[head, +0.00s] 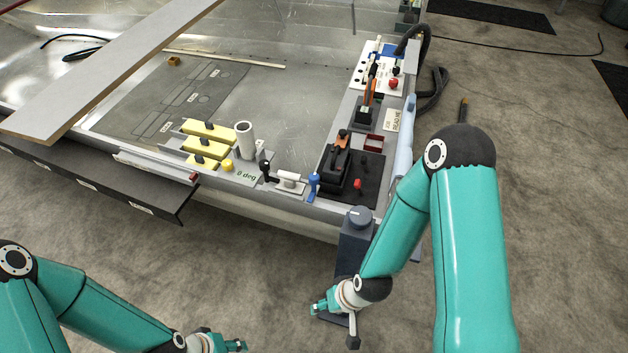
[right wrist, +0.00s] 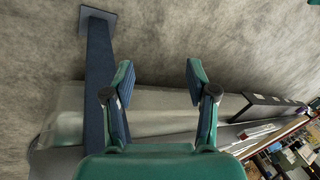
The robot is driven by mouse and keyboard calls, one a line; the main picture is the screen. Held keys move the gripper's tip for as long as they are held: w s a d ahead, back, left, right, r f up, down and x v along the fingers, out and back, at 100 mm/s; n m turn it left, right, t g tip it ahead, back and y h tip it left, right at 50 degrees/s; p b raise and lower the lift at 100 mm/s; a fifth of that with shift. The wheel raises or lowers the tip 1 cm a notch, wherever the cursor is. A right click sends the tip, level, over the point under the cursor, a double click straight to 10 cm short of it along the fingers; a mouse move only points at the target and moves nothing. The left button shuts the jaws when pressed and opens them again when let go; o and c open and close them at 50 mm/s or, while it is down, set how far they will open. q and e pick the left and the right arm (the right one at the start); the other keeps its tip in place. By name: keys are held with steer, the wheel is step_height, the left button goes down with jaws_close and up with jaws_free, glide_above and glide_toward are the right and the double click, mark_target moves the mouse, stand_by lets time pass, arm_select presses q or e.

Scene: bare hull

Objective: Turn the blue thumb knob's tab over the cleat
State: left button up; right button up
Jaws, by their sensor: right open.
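The blue thumb knob (head: 314,184) stands upright at the front edge of the hull, in the head view. The white cleat (head: 289,179) sits just left of it on the same rim. Which way the knob's tab points is too small to tell. My right gripper (head: 328,303) is in front of and below the knob, well apart from it. In the right wrist view it (right wrist: 160,78) is open with nothing between its fingers. My left gripper (head: 230,344) is at the bottom edge of the head view, far from the knob; its finger gap is unclear.
A dark blue post (head: 355,240) stands beside my right gripper. A black tray (head: 352,178) with tools lies right of the knob. Open floor lies in front of the hull.

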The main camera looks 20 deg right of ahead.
steer(key=w+f+t+h+b, duration=0.1)
steer(key=w+f+t+b, duration=0.3)
steer(key=w+b, duration=0.55)
steer(key=t+h+b, duration=0.6)
steer(key=t+b, duration=0.5)
steer(key=b, duration=0.7)
glide_toward(314, 181)
steer(key=s+a+f, duration=0.1)
steer(key=s, duration=0.4)
steer(key=shift+t, duration=0.3)
steer(key=p+x, duration=0.6)
steer(key=x, duration=1)
steer(key=shift+w+d+r, duration=0.15)
steer(key=shift+w, duration=0.15)
